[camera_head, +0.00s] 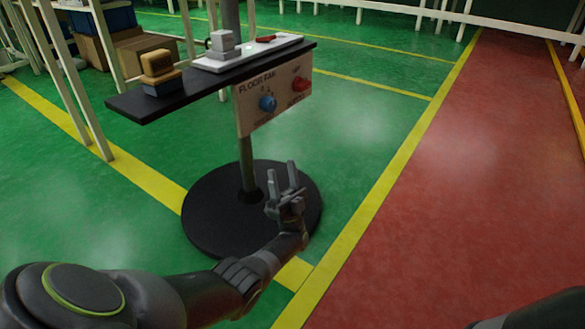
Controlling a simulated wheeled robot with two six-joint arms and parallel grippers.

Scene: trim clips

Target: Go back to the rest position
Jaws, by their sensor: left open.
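My left gripper (282,178) is open and empty. In the picture it lies in front of the round black base of a stand, below the stand's panel. My left arm comes in from the lower left. My right gripper is not in view; only a dark piece that may be part of my right arm shows at the bottom right corner.
The stand has a black round base (205,222), a grey pole, a black shelf (135,104) and a panel (250,118) with a blue knob (267,103) and a red knob (301,84). A yellow-brown block (157,64) and a white device (225,50) sit on the shelf. Red floor (455,190) at right is clear.

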